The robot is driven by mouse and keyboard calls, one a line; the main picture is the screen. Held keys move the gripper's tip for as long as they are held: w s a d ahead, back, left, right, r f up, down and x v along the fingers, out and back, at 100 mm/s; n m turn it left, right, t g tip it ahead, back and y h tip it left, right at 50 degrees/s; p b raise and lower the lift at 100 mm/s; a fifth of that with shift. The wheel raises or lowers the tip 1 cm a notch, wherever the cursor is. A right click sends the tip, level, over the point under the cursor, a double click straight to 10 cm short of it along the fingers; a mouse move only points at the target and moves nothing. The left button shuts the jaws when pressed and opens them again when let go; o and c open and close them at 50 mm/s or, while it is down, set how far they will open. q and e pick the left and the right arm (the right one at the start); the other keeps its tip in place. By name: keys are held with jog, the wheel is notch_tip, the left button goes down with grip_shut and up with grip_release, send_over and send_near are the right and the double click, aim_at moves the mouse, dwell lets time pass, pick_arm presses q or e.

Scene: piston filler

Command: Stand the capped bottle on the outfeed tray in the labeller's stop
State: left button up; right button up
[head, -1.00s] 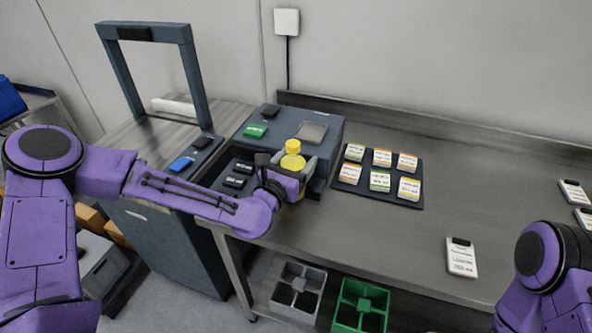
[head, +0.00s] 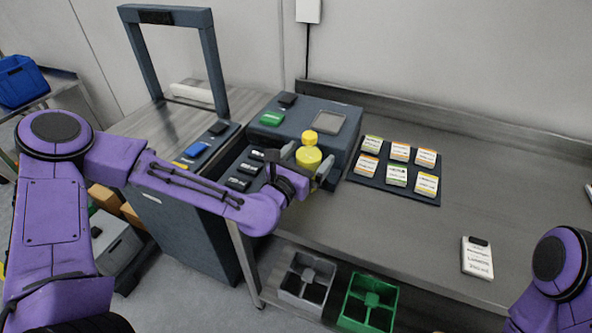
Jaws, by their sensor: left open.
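The bottle (head: 308,158) is yellow with a yellow cap (head: 310,137). It stands upright at the front of the blue-grey labeller (head: 347,145). My left gripper (head: 304,164) is at the bottle, with a finger on either side of it, and is open. The fingers and wrist hide the bottle's lower part, so I cannot tell exactly what it rests on or whether a finger touches it. My right gripper is out of view; only part of that arm shows at the lower right.
The labeller's top carries a green button (head: 272,118) and a grey panel (head: 323,121). A dark mat (head: 432,197) with several labelled blocks lies to its right. A white labelled card (head: 477,258) lies nearer. A tall dark frame (head: 217,75) stands left. Much of the bench is clear.

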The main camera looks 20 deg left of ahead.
aim_at(302, 164)
pick_arm(q)
jog(key=s, duration=0.3)
jog(key=s+a+b, duration=0.1)
jog(key=s, duration=0.1)
jog(key=shift+s+f, duration=0.1)
jog(key=shift+s, duration=0.1)
jog(key=s+p, duration=0.1)
jog(key=p, duration=0.1)
jog(key=s+p, duration=0.1)
jog(key=p, duration=0.1)
jog(key=s+p, duration=0.2)
jog(key=shift+s+a, duration=0.1)
jog(key=shift+a, duration=0.25)
